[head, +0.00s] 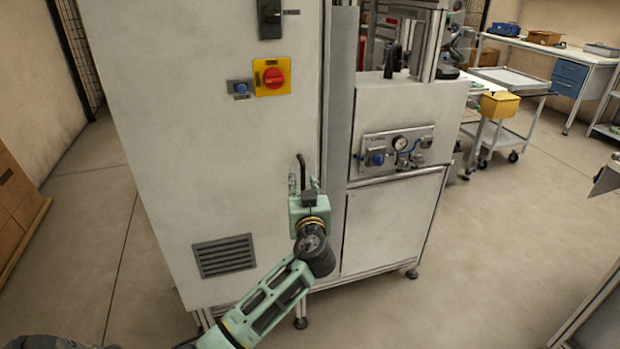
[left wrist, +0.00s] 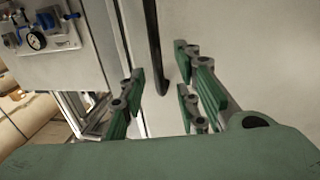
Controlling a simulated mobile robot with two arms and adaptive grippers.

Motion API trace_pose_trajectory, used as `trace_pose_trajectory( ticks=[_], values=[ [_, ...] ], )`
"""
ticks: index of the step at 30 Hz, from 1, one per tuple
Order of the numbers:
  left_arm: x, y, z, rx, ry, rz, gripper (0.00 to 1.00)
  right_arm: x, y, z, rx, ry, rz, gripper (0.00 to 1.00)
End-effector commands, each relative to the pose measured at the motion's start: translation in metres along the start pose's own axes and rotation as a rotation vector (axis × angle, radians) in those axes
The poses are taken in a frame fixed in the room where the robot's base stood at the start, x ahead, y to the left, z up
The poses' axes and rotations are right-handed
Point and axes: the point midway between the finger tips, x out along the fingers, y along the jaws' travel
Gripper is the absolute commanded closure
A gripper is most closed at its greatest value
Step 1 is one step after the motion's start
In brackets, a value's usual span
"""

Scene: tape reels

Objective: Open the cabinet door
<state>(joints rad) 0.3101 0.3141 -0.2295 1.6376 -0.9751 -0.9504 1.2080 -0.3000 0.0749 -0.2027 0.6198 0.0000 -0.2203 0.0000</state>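The tall off-white cabinet door (head: 200,130) fills the left middle of the head view and looks shut. Its dark vertical handle (head: 301,167) is near the door's right edge; the handle also shows in the left wrist view (left wrist: 152,35). My left gripper (head: 304,183) is at the handle's lower part, partly hidden by its own wrist. In the left wrist view, the gripper's green-padded fingers (left wrist: 160,72) are spread apart, with the handle's lower end between them. Contact cannot be told. My right gripper is not in view.
The door carries a red-and-yellow switch (head: 272,77), a black latch (head: 270,18) and a vent (head: 224,255). A lower machine section with a gauge panel (head: 397,148) adjoins on the right. Brown boxes (head: 15,205) stand at far left. Floor (head: 500,260) at right is clear.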

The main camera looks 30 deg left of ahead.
Motion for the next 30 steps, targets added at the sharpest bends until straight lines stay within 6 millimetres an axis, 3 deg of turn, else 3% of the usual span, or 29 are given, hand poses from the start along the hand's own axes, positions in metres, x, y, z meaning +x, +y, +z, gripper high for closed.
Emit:
trace_pose_trajectory(
  ticks=[7,18,28,30],
  values=[
    [0.034,0.0,0.001,0.002,0.0,0.0,0.71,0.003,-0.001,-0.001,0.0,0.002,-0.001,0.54],
    [0.042,0.001,0.001,0.001,-0.003,0.002,0.71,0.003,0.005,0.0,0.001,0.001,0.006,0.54],
    [0.041,0.001,0.001,0.002,-0.003,0.003,0.99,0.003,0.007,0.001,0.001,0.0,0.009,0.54],
    [0.041,0.001,0.001,0.002,-0.003,0.003,1.0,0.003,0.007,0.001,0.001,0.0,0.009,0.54]
  ],
)
